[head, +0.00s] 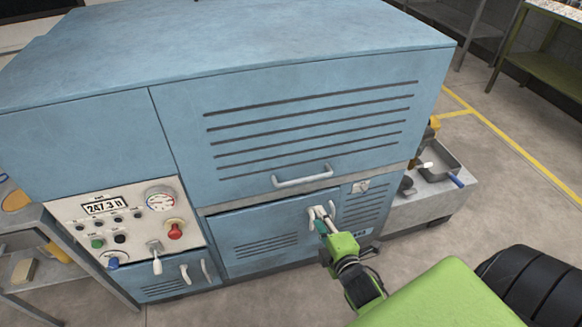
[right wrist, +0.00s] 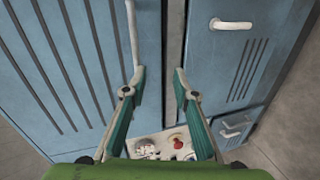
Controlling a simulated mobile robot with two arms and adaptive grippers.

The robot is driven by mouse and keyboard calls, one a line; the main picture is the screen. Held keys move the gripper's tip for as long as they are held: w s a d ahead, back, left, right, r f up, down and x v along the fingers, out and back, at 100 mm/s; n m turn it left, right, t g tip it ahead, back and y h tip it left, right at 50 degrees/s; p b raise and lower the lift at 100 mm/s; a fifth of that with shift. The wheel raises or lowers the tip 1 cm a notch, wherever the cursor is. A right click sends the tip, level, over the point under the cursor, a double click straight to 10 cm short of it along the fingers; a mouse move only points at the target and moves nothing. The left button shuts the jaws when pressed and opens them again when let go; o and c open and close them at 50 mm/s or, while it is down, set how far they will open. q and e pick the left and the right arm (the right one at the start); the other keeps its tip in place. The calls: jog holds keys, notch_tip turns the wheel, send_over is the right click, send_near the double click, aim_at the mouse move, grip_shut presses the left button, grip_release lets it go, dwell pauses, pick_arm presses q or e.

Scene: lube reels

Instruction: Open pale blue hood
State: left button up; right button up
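The pale blue hood (head: 310,120) is the large slotted upper front of the machine, with a white bar handle (head: 302,177) along its lower edge. It looks shut. My right gripper (head: 322,213) reaches in from the lower right, below the handle in the picture. In the right wrist view it is open and empty (right wrist: 159,75), its two fingers apart. That view shows the hood's slotted face (right wrist: 70,70) at left, with the handle (right wrist: 131,30) running along its edge near one fingertip. No contact with the handle shows. My left gripper is out of view.
Below the hood is a lower door (head: 265,235) with a white handle (right wrist: 230,24) close to my gripper. A control panel (head: 130,225) with gauge and knobs is at left. A side shelf with a tray (head: 440,165) stands at right. Open floor lies in front.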

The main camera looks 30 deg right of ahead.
aim_at(306, 178)
jog(key=shift+n+t, duration=0.4)
jog(key=shift+n, duration=0.1)
jog(key=w+d, duration=0.1)
jog(key=w, duration=0.3)
jog(key=w+d, duration=0.1)
jog(key=w, duration=0.4)
jog(key=w+d+r, duration=0.1)
jog(key=w, duration=0.4)
jog(key=shift+w+d+r+p, duration=0.1)
jog(key=shift+w+d+p, duration=0.05)
jog(key=shift+d+p, duration=0.2)
grip_shut()
